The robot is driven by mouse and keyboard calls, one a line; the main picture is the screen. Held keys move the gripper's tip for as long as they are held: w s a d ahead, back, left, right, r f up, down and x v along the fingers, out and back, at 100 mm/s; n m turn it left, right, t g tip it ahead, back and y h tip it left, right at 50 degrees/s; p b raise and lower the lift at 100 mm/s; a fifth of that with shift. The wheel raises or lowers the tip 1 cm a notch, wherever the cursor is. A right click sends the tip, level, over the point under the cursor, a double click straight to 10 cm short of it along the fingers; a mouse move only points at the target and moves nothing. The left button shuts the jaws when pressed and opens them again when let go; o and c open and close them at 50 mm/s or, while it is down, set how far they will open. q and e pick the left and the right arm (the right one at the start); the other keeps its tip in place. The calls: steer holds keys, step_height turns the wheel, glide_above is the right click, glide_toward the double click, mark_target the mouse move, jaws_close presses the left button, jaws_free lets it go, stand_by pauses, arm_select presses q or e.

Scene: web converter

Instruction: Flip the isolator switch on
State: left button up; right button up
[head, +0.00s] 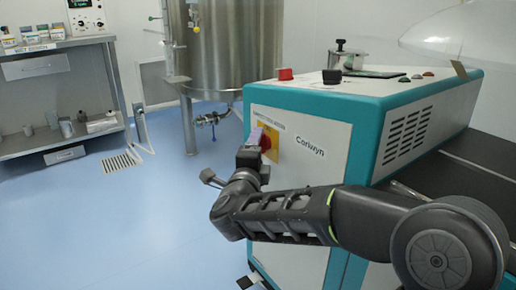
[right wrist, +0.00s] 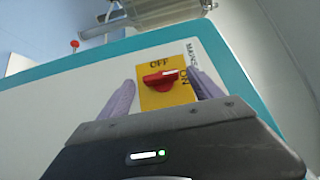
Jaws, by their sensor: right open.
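The isolator switch is a red rotary handle (right wrist: 161,78) on a yellow plate (right wrist: 163,97) marked OFF at the top and ON at the right side in the right wrist view. I cannot tell whether the fingers touch anything. My left gripper is out of view.
A shelf bench (head: 60,85) is at the left, with clear blue floor (head: 110,215) between.

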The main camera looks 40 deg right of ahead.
steer(key=p+v, duration=0.1)
steer(key=v, duration=0.5)
steer(key=shift+s+a, duration=0.2)
steer(key=shift+a, duration=0.05)
